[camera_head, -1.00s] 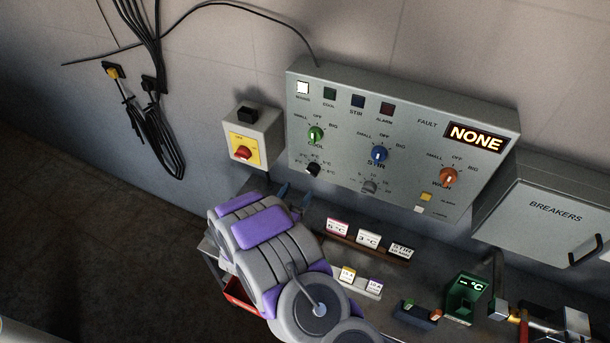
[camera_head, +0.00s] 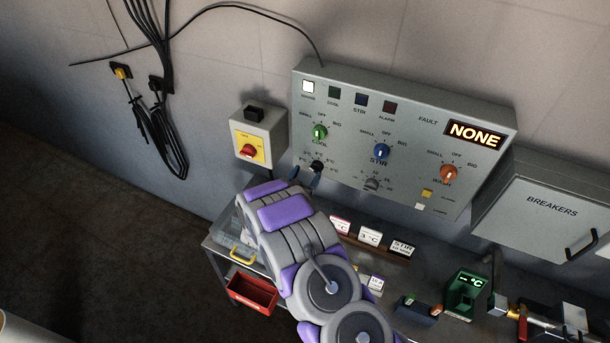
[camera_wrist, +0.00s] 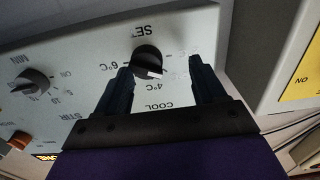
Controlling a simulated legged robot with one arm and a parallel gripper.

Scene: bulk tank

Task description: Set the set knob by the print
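The set knob (camera_head: 316,166) is a small black knob below the green COOL knob (camera_head: 320,132) on the grey control panel. In the wrist view the set knob (camera_wrist: 148,60) sits under upside-down "SET" lettering, with 6 °C and 4 °C marks nearby. Its white mark faces the picture's lower right. My gripper (camera_wrist: 160,66) is open, its dark fingers either side of the knob's lower part, the left one closer. I cannot tell whether they touch it. In the head view my gripper (camera_head: 305,175) is just below the knob. Small printed cards stand below the panel; one reads 3 °C (camera_head: 371,236).
A red-and-yellow switch box (camera_head: 256,138) is left of the panel, a breakers box (camera_head: 545,205) right. A green display (camera_head: 465,296) and a STIR card (camera_head: 402,247) are on the bench. A red bin (camera_head: 252,292) is below. Cables hang at the left wall.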

